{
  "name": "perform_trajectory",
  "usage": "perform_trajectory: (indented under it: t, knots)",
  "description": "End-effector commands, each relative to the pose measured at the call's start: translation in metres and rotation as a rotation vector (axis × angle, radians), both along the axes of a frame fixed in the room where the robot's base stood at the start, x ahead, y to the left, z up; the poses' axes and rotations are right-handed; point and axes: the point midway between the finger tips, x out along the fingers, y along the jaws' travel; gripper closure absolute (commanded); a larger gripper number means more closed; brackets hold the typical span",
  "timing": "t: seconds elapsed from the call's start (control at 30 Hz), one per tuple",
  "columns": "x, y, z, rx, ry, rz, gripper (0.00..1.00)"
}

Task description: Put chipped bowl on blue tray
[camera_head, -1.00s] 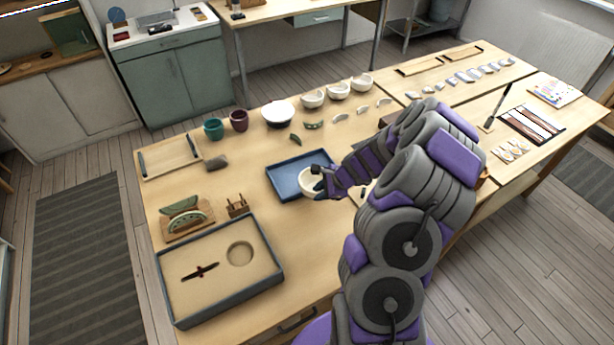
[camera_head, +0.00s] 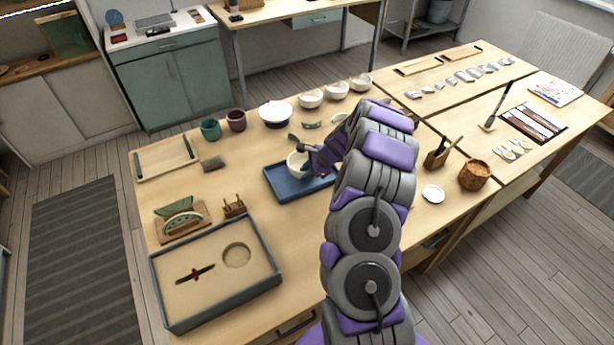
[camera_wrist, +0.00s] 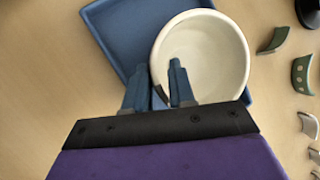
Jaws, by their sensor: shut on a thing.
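My gripper (camera_wrist: 158,82) is shut on the rim of a cream bowl (camera_wrist: 222,50), one finger inside and one outside. A small dark notch shows at the rim by the fingers. In the head view, the bowl (camera_head: 295,164) appears over the back middle of the blue tray (camera_head: 285,190), with my gripper (camera_head: 305,154) at its right side. The tray also shows beneath the bowl in the wrist view (camera_wrist: 108,25). I cannot tell whether the bowl touches the tray. My arm hides the tray's right end.
Several white bowls (camera_head: 336,90), a teal cup (camera_head: 210,129) and a maroon cup (camera_head: 236,120) stand behind the tray. A green shard (camera_wrist: 273,40) lies close beside it. A large box (camera_head: 215,275) is at front left. A white saucer (camera_head: 433,193) and basket (camera_head: 474,175) are right.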

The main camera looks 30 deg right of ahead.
Motion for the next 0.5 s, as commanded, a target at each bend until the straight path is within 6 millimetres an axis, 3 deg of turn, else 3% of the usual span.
perform_trajectory:
  t: [0.1, 0.3, 0.33, 0.5]
  knots:
    - [-0.0004, 0.0015, -0.0159, 0.0, 0.002, 0.001, 1.0]
    - [-0.0001, 0.0008, -0.0147, -0.001, 0.001, 0.001, 1.0]
    - [-0.0001, 0.0005, -0.0147, -0.001, 0.001, 0.001, 0.73]
    - [-0.0002, -0.0007, -0.0147, 0.0, 0.0, 0.0, 0.57]
